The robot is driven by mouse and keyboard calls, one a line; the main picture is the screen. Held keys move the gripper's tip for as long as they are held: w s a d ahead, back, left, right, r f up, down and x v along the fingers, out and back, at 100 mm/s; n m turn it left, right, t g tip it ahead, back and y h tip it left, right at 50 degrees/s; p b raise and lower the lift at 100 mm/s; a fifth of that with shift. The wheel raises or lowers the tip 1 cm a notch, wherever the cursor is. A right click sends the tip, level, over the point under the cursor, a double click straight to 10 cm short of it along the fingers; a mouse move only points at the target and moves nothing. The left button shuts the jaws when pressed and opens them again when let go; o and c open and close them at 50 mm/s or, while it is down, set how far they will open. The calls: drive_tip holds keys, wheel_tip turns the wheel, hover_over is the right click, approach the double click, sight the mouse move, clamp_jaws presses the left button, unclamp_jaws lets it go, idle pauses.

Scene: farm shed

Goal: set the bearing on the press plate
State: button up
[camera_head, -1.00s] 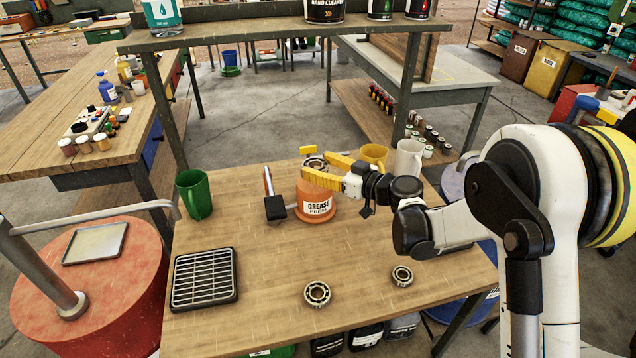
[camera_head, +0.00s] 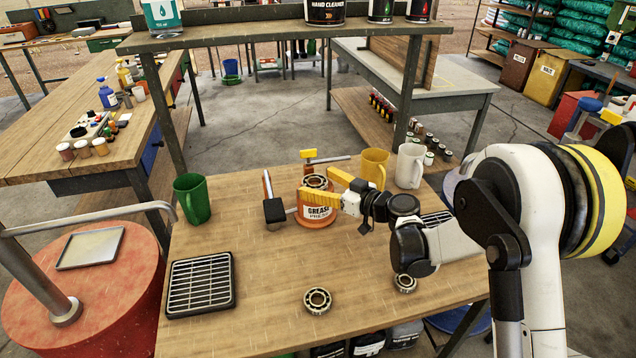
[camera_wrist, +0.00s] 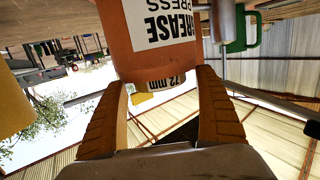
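The orange grease press (camera_head: 318,221) stands on the wooden table, with its label facing me; it also shows close up in the wrist view (camera_wrist: 125,45). A metal bearing (camera_head: 315,181) lies flat on top of the press, apparently on its plate; I cannot tell if it is fully centred. My gripper (camera_head: 334,187) is open, its yellow fingers apart at the right front side of the press top. In the wrist view the two fingers (camera_wrist: 163,95) lie either side of the press's upper end, with nothing clearly gripped. The bearing cannot be made out there.
Two more bearings lie on the table, one in front (camera_head: 317,300) and one partly hidden by my arm (camera_head: 405,284). A yellow mug (camera_head: 374,167) and white mug (camera_head: 410,166) stand behind my gripper. A green mug (camera_head: 193,199) and black grate (camera_head: 200,285) are left.

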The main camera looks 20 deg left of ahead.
drive_tip(key=shift+r, duration=0.1)
drive_tip(key=shift+s+d+r+p, duration=0.1)
drive_tip(key=shift+d+r+p, duration=0.05)
drive_tip(key=shift+d+p, duration=0.15)
drive_tip(key=p+v, duration=0.2)
drive_tip(key=v, duration=0.9)
drive_tip(key=shift+p, duration=0.3)
drive_tip(key=shift+s+d+r, duration=0.1)
drive_tip(key=shift+d, duration=0.1)
drive_tip(key=s+d+r+m+h, duration=0.6)
drive_tip(key=s+d+r+h, duration=0.15)
drive_tip(key=d, duration=0.35)
drive_tip(key=s+d+m+h, duration=0.7)
drive_tip(key=s+d, duration=1.1)
drive_tip(key=shift+s+d+t, duration=0.15)
drive_tip(key=shift+d+t, duration=0.2)
drive_tip(key=shift+t, duration=0.05)
drive_tip(key=shift+h, duration=0.25)
